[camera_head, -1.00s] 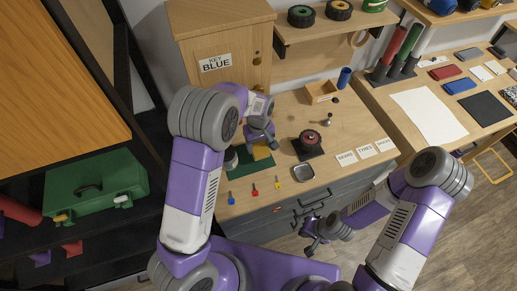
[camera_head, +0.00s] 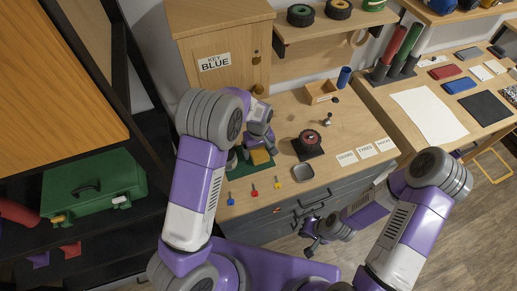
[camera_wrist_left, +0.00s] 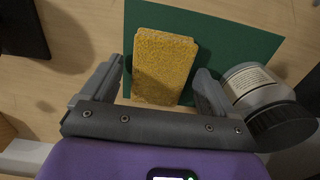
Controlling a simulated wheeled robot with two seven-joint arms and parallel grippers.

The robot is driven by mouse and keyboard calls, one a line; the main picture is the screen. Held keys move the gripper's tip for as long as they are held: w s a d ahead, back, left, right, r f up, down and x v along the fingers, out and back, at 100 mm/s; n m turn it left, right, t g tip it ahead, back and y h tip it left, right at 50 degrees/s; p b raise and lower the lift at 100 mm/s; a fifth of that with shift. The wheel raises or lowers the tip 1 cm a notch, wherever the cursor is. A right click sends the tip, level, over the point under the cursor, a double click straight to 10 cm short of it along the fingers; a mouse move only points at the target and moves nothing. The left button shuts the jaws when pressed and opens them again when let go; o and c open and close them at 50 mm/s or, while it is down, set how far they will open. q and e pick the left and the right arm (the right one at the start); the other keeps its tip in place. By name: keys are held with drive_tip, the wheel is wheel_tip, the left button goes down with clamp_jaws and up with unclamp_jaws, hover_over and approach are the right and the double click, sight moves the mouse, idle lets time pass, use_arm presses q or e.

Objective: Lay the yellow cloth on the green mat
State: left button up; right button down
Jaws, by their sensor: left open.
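The yellow cloth (camera_head: 260,157) is a thick, rough-textured rectangle. In the left wrist view the cloth (camera_wrist_left: 163,68) lies over the green mat (camera_wrist_left: 230,45), near the mat's lower edge in that picture. The mat also shows in the head view (camera_head: 243,168), partly hidden by my left arm. My left gripper (camera_wrist_left: 166,88) is open, with one finger on each side of the cloth and small gaps between. In the head view my left gripper (camera_head: 264,143) is just above the cloth. My right gripper (camera_head: 312,243) hangs in front of the drawers, away from the cloth; its jaws are unclear.
A jar with a dark cap (camera_wrist_left: 268,103) stands close beside my left gripper's right finger. Small coloured keys (camera_head: 254,190) and a grey tray (camera_head: 303,172) lie near the counter's front. A dark block with a round red-topped part (camera_head: 309,143) stands to the right.

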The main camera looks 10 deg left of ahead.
sight(259, 151)
use_arm(q)
drive_tip(key=shift+r, duration=0.3)
wheel_tip(259, 151, up, 12)
drive_tip(key=p, duration=0.1)
drive_tip(key=shift+f+p, duration=0.15)
drive_tip(key=shift+p, duration=0.25)
